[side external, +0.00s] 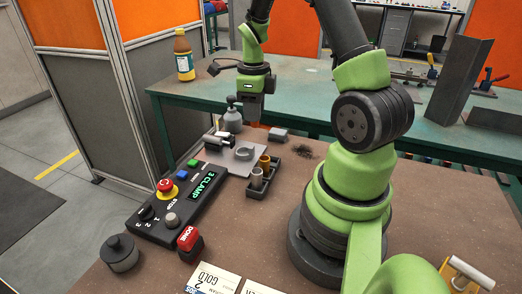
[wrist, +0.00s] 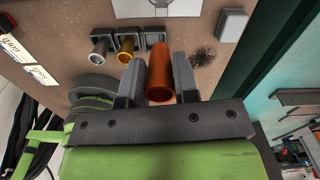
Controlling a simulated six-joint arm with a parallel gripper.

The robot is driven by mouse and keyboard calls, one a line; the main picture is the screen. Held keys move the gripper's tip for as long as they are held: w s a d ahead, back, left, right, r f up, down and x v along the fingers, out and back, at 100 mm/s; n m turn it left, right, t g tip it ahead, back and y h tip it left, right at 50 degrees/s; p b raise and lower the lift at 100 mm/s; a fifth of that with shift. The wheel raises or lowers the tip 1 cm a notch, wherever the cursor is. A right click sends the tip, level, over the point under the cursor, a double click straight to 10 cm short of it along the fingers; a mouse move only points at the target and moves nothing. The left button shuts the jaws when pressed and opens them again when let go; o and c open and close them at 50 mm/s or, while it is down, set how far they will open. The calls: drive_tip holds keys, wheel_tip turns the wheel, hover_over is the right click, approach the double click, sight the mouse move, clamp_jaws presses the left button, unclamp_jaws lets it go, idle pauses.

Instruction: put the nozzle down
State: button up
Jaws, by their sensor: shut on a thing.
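My gripper (wrist: 158,85) is shut on a copper-coloured nozzle (wrist: 160,75), which sits between the two dark fingers in the wrist view. In the side view my gripper (side external: 253,106) is above the far part of the brown table, beyond the dark nozzle rack (side external: 262,186). The rack holds a silver nozzle (side external: 256,177) and a brass nozzle (side external: 265,162). In the wrist view the silver nozzle (wrist: 98,46) is at the left, the brass nozzle (wrist: 125,45) is in the middle, and the right socket (wrist: 153,38) looks empty. The held nozzle is apart from the rack.
A control box (side external: 180,203) with a red stop button (side external: 166,186) lies left of the rack. A pale plate (side external: 238,165) lies beside the rack. A dark patch (side external: 303,152) marks the table.

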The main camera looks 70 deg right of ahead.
drive_tip(key=s+f, duration=0.2)
drive_tip(key=s+a+f, duration=0.1)
drive_tip(key=s+f, duration=0.2)
drive_tip(key=shift+a+f, duration=0.1)
drive_tip(key=shift+f, duration=0.15)
drive_tip(key=shift+w+f, duration=0.1)
drive_tip(key=shift+f, duration=2.3)
drive_tip(key=shift+f, duration=0.15)
drive_tip(key=o, duration=0.6)
drive_tip(key=shift+o, duration=0.2)
